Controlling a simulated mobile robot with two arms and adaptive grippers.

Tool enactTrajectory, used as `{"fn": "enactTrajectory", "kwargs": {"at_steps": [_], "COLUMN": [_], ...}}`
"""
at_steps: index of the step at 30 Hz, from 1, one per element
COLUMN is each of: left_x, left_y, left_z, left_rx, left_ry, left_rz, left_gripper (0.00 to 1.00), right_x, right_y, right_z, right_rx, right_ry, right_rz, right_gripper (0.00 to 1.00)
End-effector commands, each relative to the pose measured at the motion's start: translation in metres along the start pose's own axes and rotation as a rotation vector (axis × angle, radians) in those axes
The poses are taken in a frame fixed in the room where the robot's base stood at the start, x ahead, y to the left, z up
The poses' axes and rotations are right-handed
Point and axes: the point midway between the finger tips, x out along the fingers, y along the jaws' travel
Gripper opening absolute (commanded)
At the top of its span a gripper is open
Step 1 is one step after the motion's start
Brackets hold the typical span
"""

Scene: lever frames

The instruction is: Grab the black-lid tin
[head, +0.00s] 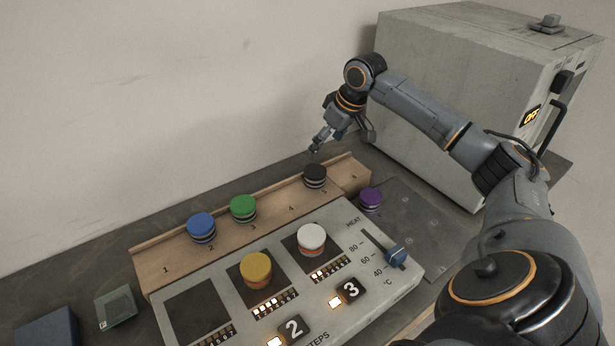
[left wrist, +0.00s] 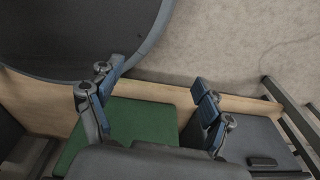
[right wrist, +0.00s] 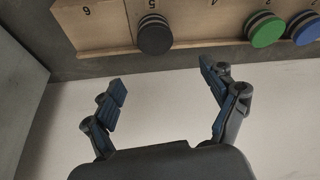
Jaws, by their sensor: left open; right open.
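The black-lid tin (head: 315,175) stands on the wooden numbered rack (head: 150,262), at slot 5, right of the green-lid tin. It also shows in the right wrist view (right wrist: 154,35), between the two fingers' directions and beyond their tips. My right gripper (head: 325,142) is open and empty, just behind and above the black-lid tin, apart from it. The right wrist view shows its spread fingers (right wrist: 165,85) with nothing between them. My left gripper (left wrist: 152,95) is open and shows only in the left wrist view, over a green surface (left wrist: 130,130); nothing is held.
A blue-lid tin (head: 202,226) and green-lid tin (head: 243,208) share the rack. A purple-lid tin (head: 370,197) stands right of it. Yellow (head: 256,268) and white (head: 311,238) tins sit on the control panel (head: 215,285). A grey oven-like box (head: 440,70) stands at back right.

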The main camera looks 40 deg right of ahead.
Motion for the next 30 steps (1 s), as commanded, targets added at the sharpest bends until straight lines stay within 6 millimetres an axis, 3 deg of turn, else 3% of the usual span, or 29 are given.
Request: {"fn": "enactTrajectory", "kwargs": {"at_steps": [6, 11, 17, 22, 30], "left_x": [-0.008, -0.011, -0.013, -0.021, -0.022], "left_y": [0.005, 0.006, 0.004, 0.002, 0.002], "left_z": [0.025, 0.037, 0.026, 0.008, 0.011], "left_rx": [0.001, 0.001, 0.001, 0.001, 0.0], "left_ry": [-0.037, -0.055, -0.04, -0.014, -0.018], "left_rz": [0.006, 0.008, 0.005, 0.003, 0.003], "left_gripper": [0.8, 0.8, 0.8, 0.8, 0.8], "right_x": [0.044, 0.067, 0.08, 0.104, 0.126], "right_y": [-0.002, -0.001, 0.001, 0.006, 0.007], "right_z": [0.001, 0.0, 0.001, 0.003, 0.004], "right_rx": [0.0, -0.001, -0.001, -0.001, -0.003], "right_ry": [-0.005, -0.003, -0.004, -0.005, -0.004], "right_rz": [-0.004, -0.003, -0.001, -0.002, 0.001], "right_gripper": [0.85, 0.85, 0.85, 0.85, 0.85]}}
